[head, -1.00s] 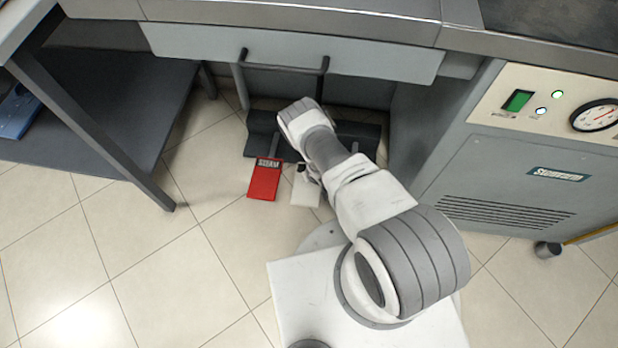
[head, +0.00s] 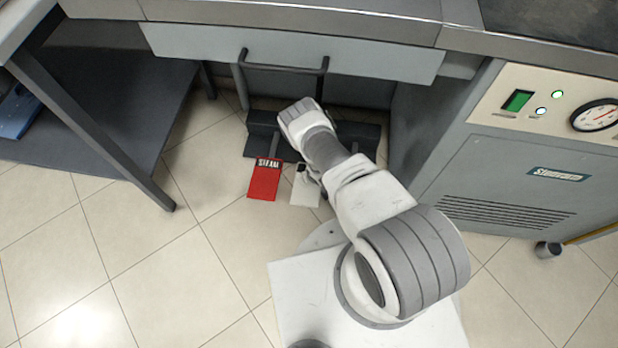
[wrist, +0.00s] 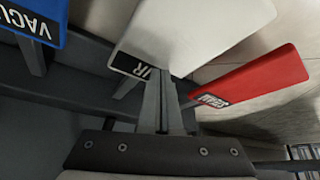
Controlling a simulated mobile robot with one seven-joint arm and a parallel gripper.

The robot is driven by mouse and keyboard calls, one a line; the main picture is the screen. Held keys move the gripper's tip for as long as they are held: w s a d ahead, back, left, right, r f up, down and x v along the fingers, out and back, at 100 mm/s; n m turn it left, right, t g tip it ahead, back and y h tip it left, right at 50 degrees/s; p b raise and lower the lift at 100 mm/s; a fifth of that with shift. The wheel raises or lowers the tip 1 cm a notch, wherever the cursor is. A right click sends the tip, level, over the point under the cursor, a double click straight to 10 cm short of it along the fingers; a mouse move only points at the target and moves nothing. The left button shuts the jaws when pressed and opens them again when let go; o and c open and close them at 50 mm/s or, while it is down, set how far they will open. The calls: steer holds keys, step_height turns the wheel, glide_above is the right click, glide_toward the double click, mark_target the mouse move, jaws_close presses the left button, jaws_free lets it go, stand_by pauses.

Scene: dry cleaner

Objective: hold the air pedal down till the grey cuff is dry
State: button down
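The air pedal is the white pedal (head: 305,192) on the floor under the press, right of the red steam pedal (head: 264,182). In the wrist view the white pedal (wrist: 195,30) carries a partly hidden label ending in "IR". My gripper (wrist: 158,90) has its fingers together with nothing between them. Its tips reach the labelled end of the white pedal and look to be touching it; how far the pedal is pressed I cannot tell. In the head view my arm hides most of the gripper. The grey cuff is not in view.
The steam pedal (wrist: 250,82) is close beside the white one in the wrist view, and a blue vacuum pedal (wrist: 35,20) is on the other side. A dark handle bar (head: 285,66) hangs above. A table leg (head: 110,150) stands left. The tiled floor (head: 150,260) there is clear.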

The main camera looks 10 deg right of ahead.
steer(key=shift+f, duration=1.7)
stand_by(5.9)
